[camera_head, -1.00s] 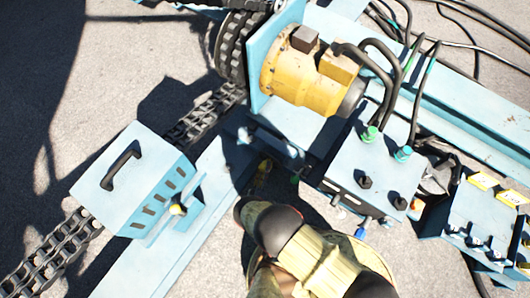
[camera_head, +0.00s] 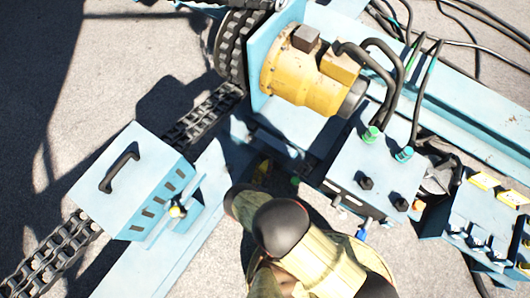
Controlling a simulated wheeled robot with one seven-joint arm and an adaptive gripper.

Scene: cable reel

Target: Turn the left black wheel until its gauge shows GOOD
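Two small black round knobs stand on top of a light blue control box right of centre: a left one (camera_head: 366,183) and a right one (camera_head: 400,204). They may be the black wheels, but I cannot tell for sure. No gauge face or GOOD marking can be read. My arm rises from the bottom centre, in front of the left part of the box. No gripper fingers can be made out; my arm's end is hidden or out of the picture. Nothing of mine is seen touching the knobs.
A yellow motor (camera_head: 305,75) with black hoses stands behind the box. A blue chain cover (camera_head: 135,175) with a black handle sits at left over a heavy chain (camera_head: 55,245). Another blue control box (camera_head: 485,215) is at right. Bare ground shows at upper left.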

